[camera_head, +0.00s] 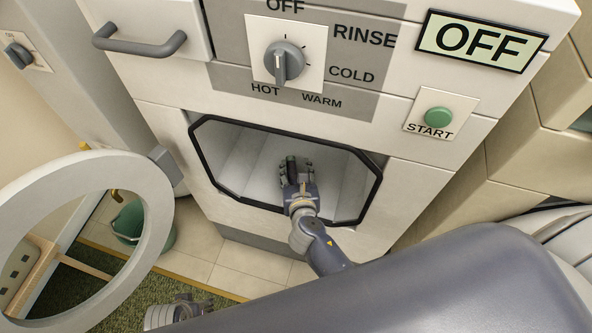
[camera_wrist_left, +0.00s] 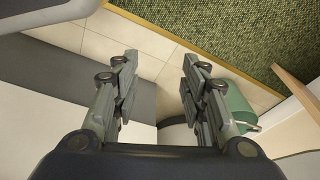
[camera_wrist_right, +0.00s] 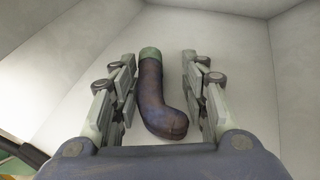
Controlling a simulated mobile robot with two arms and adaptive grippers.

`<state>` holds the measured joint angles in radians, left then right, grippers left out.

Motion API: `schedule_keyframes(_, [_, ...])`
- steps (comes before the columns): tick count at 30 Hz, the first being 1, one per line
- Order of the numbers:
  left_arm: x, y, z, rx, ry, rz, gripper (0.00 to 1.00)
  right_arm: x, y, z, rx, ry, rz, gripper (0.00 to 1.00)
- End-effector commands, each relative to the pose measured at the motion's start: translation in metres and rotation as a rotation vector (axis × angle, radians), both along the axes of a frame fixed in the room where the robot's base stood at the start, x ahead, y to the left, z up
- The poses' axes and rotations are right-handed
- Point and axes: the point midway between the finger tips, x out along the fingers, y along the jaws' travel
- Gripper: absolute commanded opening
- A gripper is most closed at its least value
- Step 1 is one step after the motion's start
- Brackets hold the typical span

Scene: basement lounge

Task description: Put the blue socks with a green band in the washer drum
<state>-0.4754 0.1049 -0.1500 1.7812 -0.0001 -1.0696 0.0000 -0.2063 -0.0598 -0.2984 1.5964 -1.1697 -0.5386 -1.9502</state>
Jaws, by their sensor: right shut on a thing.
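A dark blue sock (camera_wrist_right: 158,98) with a green band lies lengthwise between the fingers of my right gripper (camera_wrist_right: 160,90) in the right wrist view. That gripper is shut on it. The drum's pale walls (camera_wrist_right: 75,70) surround the sock in the right wrist view. My left gripper (camera_wrist_left: 158,75) is open and empty, low over the floor; part of it shows at the lower left of the head view (camera_head: 192,303).
The round washer door (camera_head: 155,225) hangs open at the left. A green bucket (camera_head: 130,227) stands on the tiles behind it. The washer panel has a dial (camera_head: 285,62), a green START button (camera_head: 438,117) and a display (camera_head: 480,40) reading OFF.

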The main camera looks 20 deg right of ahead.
Motion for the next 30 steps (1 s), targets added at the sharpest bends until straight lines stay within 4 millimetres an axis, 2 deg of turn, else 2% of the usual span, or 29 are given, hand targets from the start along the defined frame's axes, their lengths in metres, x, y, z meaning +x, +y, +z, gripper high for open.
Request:
schedule_keyframes(8, [0.003, -0.001, 0.006, -0.001, -0.006, 0.0, 0.4, 0.0, 0.0, -0.004, 0.0, 0.0, 0.001, 0.17])
schedule_keyframes(9, [0.003, -0.001, 0.008, -0.001, -0.007, 0.0, 0.4, 0.0, 0.0, -0.004, 0.0, 0.0, 0.0, 0.48])
schedule_keyframes(11, [0.003, -0.001, 0.009, -0.001, -0.008, 0.0, 0.4, 0.0, 0.0, -0.004, 0.0, 0.0, 0.0, 0.61])
schedule_keyframes(24, [0.003, -0.001, 0.008, -0.002, -0.009, 0.001, 0.4, 0.0, 0.0, -0.001, 0.0, 0.0, 0.0, 0.61])
schedule_keyframes(26, [0.001, 0.0, 0.003, 0.0, -0.006, 0.0, 0.4, 0.0, 0.0, 0.002, 0.0, 0.0, 0.0, 0.61])
schedule_keyframes(30, [-0.006, 0.002, -0.017, 0.003, 0.012, -0.002, 0.4, -0.024, 0.005, 0.011, 0.0, 0.002, 0.001, 0.61])
